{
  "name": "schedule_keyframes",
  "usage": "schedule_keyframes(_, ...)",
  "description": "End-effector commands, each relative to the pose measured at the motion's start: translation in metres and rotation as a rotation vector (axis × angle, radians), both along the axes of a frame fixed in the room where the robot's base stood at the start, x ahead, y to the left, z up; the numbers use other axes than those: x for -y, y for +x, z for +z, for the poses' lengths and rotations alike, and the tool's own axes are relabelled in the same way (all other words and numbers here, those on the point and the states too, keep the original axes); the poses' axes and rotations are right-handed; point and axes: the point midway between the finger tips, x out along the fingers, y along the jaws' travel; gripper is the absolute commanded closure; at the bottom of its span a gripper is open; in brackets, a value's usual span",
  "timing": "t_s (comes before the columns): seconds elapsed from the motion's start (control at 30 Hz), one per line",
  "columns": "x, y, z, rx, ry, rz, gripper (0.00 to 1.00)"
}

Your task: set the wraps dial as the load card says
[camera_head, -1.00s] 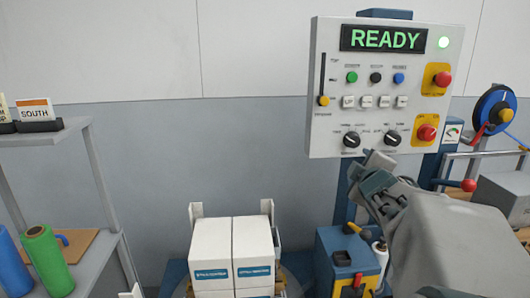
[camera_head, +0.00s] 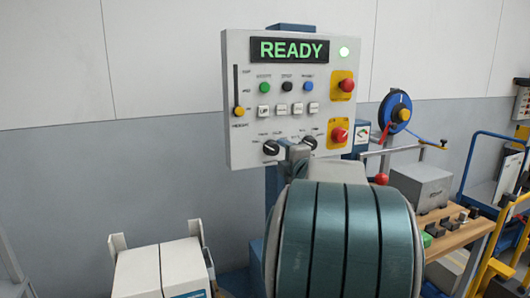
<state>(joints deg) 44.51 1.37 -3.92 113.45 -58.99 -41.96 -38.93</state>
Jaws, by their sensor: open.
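The control panel (camera_head: 245,75) is a light box on a blue post, with a green READY screen (camera_head: 289,49). Two black dials sit low on it, a left dial (camera_head: 271,147) and a right dial (camera_head: 310,142). Their labels are too small to read, so I cannot tell which is the wraps dial. My gripper (camera_head: 296,152) is open, just in front of the panel's lower edge, near the right dial and partly over its lower side. I cannot tell whether it touches the dial. My arm hides the area below. I cannot make out a load card.
Red buttons (camera_head: 340,135) on yellow plates sit right of the dials, and a yellow-knobbed slider (camera_head: 239,111) is at the left. White boxes (camera_head: 137,274) stand at lower left. A blue strap reel (camera_head: 394,111), grey box (camera_head: 421,184) and wooden bench (camera_head: 455,238) are at right.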

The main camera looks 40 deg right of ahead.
Motion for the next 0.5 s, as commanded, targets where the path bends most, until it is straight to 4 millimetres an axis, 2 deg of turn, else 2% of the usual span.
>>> schedule_keyframes(0.03, 0.002, 0.01, 0.0, -0.001, 0.002, 0.002, 0.42)
schedule_keyframes(0.2, 0.007, 0.032, 0.0, 0.0, 0.001, 0.001, 0.42)
schedule_keyframes(0.5, 0.011, 0.044, 0.0, 0.0, 0.001, -0.001, 0.42)
